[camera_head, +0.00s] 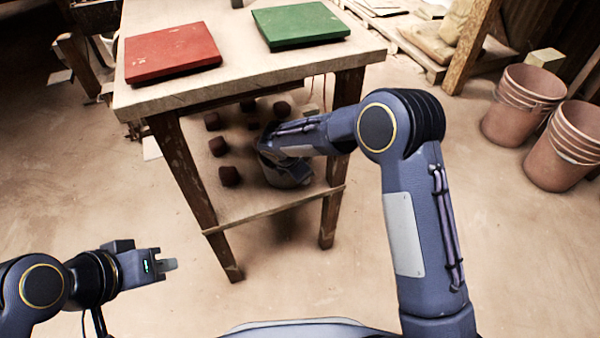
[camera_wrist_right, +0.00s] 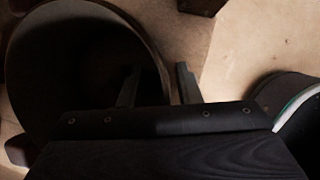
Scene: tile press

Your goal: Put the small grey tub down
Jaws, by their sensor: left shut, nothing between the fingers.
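The small grey tub (camera_head: 287,176) is under the table, upright or nearly so, and seems to rest on the floor. My right arm reaches under the table's edge to it, and the forearm hides part of its rim. In the right wrist view the tub's dark round mouth (camera_wrist_right: 75,60) fills the left side. My right gripper (camera_wrist_right: 157,82) has its fingers apart, one over the tub's inside and one outside, with the wall between them. A gap shows beside the wall. My left gripper (camera_head: 172,265) is shut and empty at the lower left, far from the tub.
The wooden table (camera_head: 240,78) carries a red plate (camera_head: 172,52) and a green plate (camera_head: 300,23). Several dark reddish lumps (camera_head: 229,176) lie under it near the tub. A low rail (camera_head: 280,208) joins its front legs. Terracotta buckets (camera_head: 523,105) stand at right. Floor in front is clear.

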